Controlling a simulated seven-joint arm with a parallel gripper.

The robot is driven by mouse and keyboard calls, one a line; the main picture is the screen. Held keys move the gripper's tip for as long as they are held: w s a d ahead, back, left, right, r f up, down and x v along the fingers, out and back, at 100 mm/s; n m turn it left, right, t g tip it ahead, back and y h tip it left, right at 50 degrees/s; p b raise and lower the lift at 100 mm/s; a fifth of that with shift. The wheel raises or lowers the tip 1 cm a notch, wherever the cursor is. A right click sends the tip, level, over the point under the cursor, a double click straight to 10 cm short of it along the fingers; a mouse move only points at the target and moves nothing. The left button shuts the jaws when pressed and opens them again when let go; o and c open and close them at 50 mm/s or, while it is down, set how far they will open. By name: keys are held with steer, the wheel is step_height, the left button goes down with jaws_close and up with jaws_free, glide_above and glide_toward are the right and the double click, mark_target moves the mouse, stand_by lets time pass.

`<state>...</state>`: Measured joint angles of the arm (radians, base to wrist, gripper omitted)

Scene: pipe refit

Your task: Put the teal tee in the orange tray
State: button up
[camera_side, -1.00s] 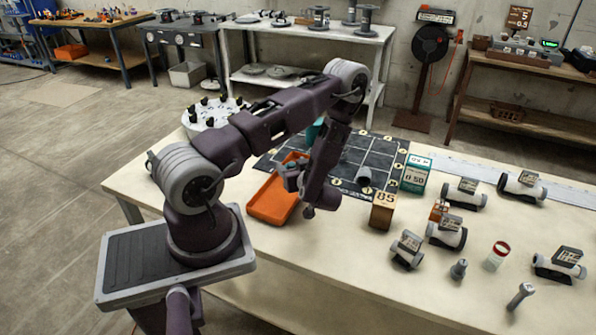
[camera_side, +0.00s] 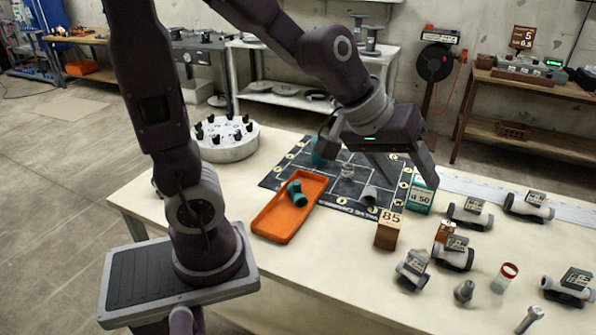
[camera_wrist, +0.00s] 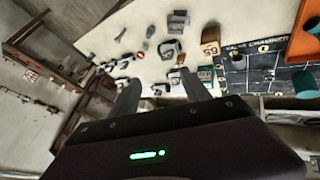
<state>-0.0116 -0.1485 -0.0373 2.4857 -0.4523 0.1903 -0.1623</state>
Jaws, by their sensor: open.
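The teal tee (camera_side: 297,193) lies inside the orange tray (camera_side: 272,224), near its far end. My gripper (camera_side: 412,184) is well to the right of the tray, raised above the table near the green and white box. Its fingers are spread with nothing between them. In the wrist view my gripper (camera_wrist: 158,80) is also open and empty. The orange tray (camera_wrist: 300,42) shows at the upper right edge there, with part of the teal tee (camera_wrist: 315,29) at the picture edge.
A black marked board (camera_side: 345,177) lies beside the tray with a teal piece (camera_side: 319,153) and a grey pipe piece (camera_side: 369,193) on it. A wooden block marked 85 (camera_side: 388,232) and a green and white box (camera_side: 421,195) stand nearby.

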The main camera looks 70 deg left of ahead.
steer(key=s+a+r+m+g, duration=0.1)
steer(key=s+m, duration=0.2)
steer(key=s, duration=0.6)
steer(key=s+a+r+m+y, duration=0.1)
steer(key=s+m, duration=0.2)
steer(key=s, duration=0.5)
steer(key=shift+s+a+r+g, duration=0.2)
steer(key=shift+s+r+g, duration=0.15)
steer(key=shift+g, duration=0.05)
